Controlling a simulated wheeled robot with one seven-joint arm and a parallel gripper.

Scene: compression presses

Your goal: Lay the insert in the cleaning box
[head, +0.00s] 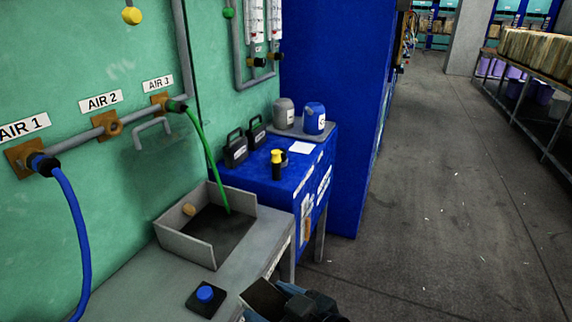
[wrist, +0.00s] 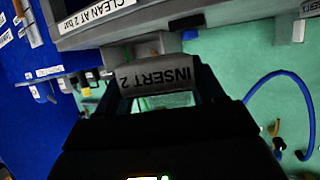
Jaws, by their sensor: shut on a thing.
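The cleaning box (head: 203,246) is a grey open box with a dark floor, standing on the grey bench by the green wall. A small tan piece and the end of a green hose are in it. My gripper (head: 268,306) is at the bottom of the head view, in front of the bench and apart from the box. In the wrist view my gripper (wrist: 158,84) is shut on a grey block, the insert (wrist: 160,72), labelled "INSERT 2". A grey edge labelled "CLEAN AT 2 bar" (wrist: 98,12) lies beyond it. The insert's far side is hidden.
A blue push button (head: 205,294) sits on the bench in front of the box. A blue cabinet (head: 285,182) with black cans, a yellow-topped item and two jugs stands behind. A blue hose (head: 76,225) hangs at left. The floor at right is clear.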

